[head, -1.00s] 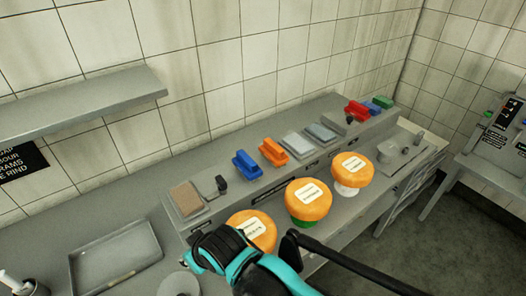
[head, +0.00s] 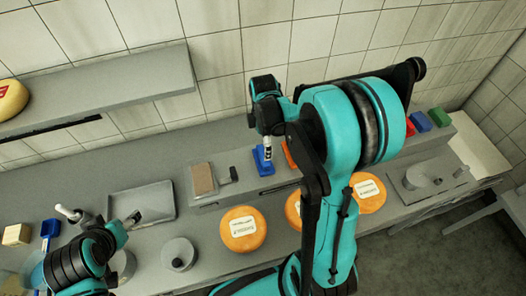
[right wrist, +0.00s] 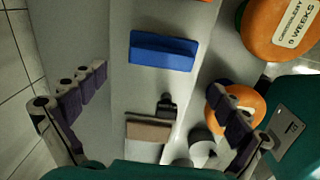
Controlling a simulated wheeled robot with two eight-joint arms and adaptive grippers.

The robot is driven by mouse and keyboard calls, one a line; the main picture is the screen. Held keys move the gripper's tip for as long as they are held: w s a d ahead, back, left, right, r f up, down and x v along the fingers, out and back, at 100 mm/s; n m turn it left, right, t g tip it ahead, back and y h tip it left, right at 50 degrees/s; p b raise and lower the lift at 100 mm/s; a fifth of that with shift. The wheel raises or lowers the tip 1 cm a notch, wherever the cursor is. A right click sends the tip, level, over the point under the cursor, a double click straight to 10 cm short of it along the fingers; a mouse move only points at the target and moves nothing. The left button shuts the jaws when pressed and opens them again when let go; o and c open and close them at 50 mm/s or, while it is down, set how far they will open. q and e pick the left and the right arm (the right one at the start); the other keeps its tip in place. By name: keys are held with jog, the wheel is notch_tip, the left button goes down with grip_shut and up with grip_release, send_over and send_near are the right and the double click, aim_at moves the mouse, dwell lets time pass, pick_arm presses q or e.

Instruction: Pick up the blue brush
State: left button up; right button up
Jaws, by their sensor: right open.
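The blue brush (head: 264,163) stands on the raised ledge at the back of the counter, right of a tan pad. My right gripper (head: 267,142) is just above it, its fingers pointing down, and hides part of it.
Orange cheese wheels (head: 244,229) stand along the counter front. An orange brush (head: 289,153) is close to the right of the blue one, partly behind my arm. The tan pad (head: 203,179) is to its left. A grey tray (head: 141,211) lies further left. A shelf (head: 110,92) hangs above.

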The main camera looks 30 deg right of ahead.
aim_at(263, 160)
jog(key=shift+w+d+f+n, duration=0.1)
jog(key=shift+d+f+n, duration=0.3)
jog(key=shift+d+f, duration=0.15)
jog(key=f, duration=0.4)
jog(key=a+f, duration=0.1)
jog(key=f, duration=0.1)
jog(key=shift+f, duration=0.4)
jog(key=shift+s+a, duration=0.1)
jog(key=shift+s, duration=0.1)
jog(key=c, duration=1.1)
